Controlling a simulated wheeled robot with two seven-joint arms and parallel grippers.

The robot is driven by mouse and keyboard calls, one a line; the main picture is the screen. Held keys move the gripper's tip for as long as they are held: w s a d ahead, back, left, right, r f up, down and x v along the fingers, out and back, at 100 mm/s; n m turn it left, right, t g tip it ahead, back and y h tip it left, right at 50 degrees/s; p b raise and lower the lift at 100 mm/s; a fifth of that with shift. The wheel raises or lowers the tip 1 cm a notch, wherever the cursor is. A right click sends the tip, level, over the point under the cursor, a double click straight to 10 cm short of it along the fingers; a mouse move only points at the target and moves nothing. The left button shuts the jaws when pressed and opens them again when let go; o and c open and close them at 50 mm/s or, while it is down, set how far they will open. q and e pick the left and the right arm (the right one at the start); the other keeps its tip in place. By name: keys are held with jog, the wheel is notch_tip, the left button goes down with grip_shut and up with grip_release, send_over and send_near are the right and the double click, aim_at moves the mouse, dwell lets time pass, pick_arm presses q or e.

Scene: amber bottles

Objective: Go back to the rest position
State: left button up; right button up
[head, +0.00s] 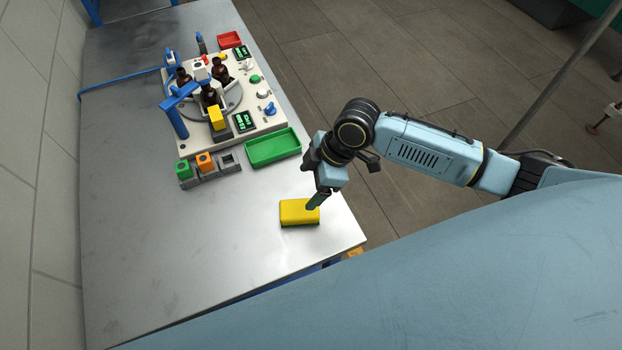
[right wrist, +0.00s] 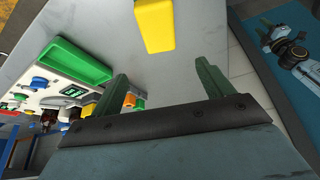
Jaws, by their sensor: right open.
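My right gripper (head: 318,200) hangs at the right edge of the metal table, beside and partly over a yellow sponge with a dark underside (head: 297,212). In the right wrist view the two green fingers of the right gripper (right wrist: 165,88) stand wide apart with nothing between them. The yellow sponge (right wrist: 155,25) lies beyond the fingertips there, apart from them. Whether the gripper touches the sponge in the head view is hard to tell.
A white machine (head: 222,95) with amber bottles (head: 210,97) stands at the table's back. A green tray (head: 273,147), a red tray (head: 229,40) and a grey rack (head: 209,171) with green and orange blocks are near it. The table (head: 130,240) is bare at front left.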

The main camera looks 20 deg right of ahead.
dwell(0.4)
jog(key=s+a+m+t, duration=0.2)
jog(key=s+a+m, duration=0.2)
jog(key=s, duration=0.3)
jog(key=s+d+r+m+h, duration=0.2)
jog(key=s+d+m+h, duration=0.2)
jog(key=s+d+m, duration=0.6)
notch_tip(320, 180, down, 28)
jog(key=s+d+f+n+g+b, duration=0.1)
jog(key=s+b, duration=0.1)
jog(key=b, duration=0.3)
jog(key=s+d+f+b, duration=0.1)
jog(key=s+f+b, duration=0.1)
jog(key=s+f, duration=0.6)
jog(key=s+d+f+g+b, duration=0.1)
jog(key=s+d+f+b, duration=0.1)
jog(key=s+f, duration=0.6)
notch_tip(320, 180, down, 4)
jog(key=shift+s+r+h, duration=0.15)
jog(key=shift+s+h, duration=0.15)
